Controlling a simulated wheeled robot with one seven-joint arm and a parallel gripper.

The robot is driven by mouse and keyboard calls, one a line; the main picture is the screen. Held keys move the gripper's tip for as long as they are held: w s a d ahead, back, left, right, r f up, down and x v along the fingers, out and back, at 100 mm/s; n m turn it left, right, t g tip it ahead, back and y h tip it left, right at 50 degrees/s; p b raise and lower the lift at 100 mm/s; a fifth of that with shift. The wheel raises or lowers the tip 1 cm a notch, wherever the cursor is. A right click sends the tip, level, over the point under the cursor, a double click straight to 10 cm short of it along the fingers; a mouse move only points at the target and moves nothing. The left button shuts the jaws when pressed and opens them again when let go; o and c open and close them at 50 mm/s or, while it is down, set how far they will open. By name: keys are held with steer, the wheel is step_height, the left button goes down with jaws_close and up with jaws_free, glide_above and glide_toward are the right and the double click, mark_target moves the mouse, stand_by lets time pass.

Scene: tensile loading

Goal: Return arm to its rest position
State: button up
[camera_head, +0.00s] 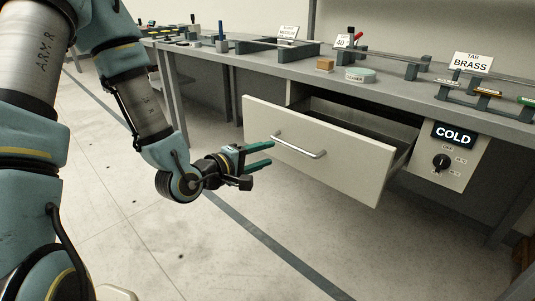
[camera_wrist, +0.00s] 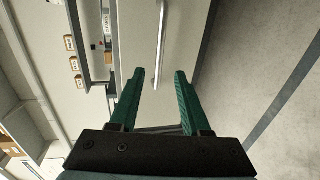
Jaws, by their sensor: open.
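My gripper (camera_head: 262,158) is open and empty, with two green fingers apart. It is in front of the left part of an open drawer (camera_head: 340,172), near the drawer's bar handle (camera_head: 298,145) but apart from it. In the wrist view, the two fingers (camera_wrist: 160,75) reach toward the cream drawer front (camera_wrist: 190,40) and the handle (camera_wrist: 160,45) shows beyond and between them. My arm (camera_head: 150,120) comes down from the upper left to the gripper.
A grey workbench (camera_head: 290,68) runs above the drawer. A COLD panel with a black knob (camera_head: 441,162) is right of the drawer. The floor (camera_head: 230,240) in front is clear.

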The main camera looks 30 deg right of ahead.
stand_by(0.3)
steer(key=w+a+f+m+t+y, duration=0.1)
steer(key=w+a+f+m+y, duration=0.1)
steer(key=w+a+y, duration=0.5)
steer(key=w+a+f+m+t+y, duration=0.1)
steer(key=w+a+f+m+y, duration=0.2)
steer(key=a, duration=0.9)
steer(key=a+r+n+g+y, duration=0.1)
steer(key=a+r+y, duration=0.2)
steer(key=a, duration=0.6)
steer(key=s+a+r+g+y, duration=0.2)
steer(key=s+a+r+g, duration=0.15)
steer(key=s+a, duration=0.4)
step_height(320, 180, up, 16)
steer(key=a+p, duration=0.1)
steer(key=p, duration=1.4)
steer(key=shift+w+a, duration=0.3)
steer(key=shift+w, duration=0.05)
steer(key=shift+o, duration=0.2)
